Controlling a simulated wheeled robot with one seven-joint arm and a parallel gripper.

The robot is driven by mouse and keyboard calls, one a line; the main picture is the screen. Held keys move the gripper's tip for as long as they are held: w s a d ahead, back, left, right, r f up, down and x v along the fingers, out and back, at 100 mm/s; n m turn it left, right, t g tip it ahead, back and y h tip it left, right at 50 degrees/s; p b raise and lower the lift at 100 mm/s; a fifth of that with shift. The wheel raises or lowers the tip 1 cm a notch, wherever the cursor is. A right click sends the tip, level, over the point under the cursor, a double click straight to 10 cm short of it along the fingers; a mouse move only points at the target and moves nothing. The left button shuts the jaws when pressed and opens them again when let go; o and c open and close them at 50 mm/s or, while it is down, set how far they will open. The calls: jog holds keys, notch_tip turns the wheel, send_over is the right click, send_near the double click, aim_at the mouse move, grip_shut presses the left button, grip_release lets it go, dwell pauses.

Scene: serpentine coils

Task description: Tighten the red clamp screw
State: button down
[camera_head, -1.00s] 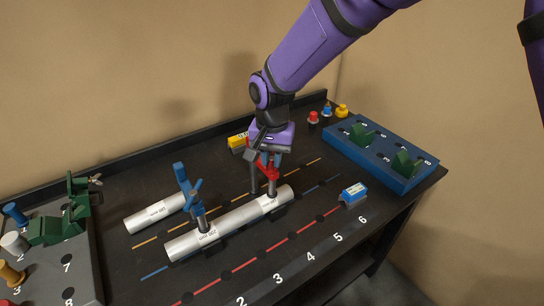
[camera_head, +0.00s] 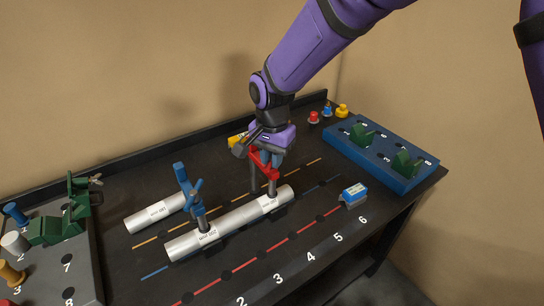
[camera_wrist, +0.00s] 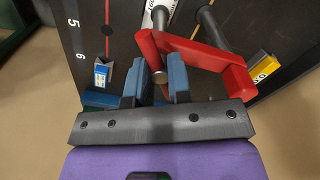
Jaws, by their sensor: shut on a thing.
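The red clamp (camera_head: 262,165) stands at the right end of the long silver pipe (camera_head: 240,216). In the wrist view the red clamp (camera_wrist: 205,52) shows as a red bar with a bend at each end. My gripper (camera_head: 273,158) is over the clamp, pointing down. The screw's threads and lower end are mostly hidden by the fingers and the clamp.
A blue clamp (camera_head: 188,195) stands on the pipe's left part. A shorter pipe (camera_head: 155,212) lies behind. A yellow block (camera_head: 238,139) is close behind my gripper. A blue-white box (camera_head: 354,195) sits right. A blue fixture board (camera_head: 380,152) and a grey one (camera_head: 85,265) flank the table.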

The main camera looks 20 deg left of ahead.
jog(key=c, duration=1)
grip_release()
jog(key=shift+o, duration=0.2)
jog(key=shift+r, duration=0.1)
notch_tip(320, 180, up, 11)
jog(key=shift+f, duration=0.2)
jog(key=shift+w+d, duration=0.1)
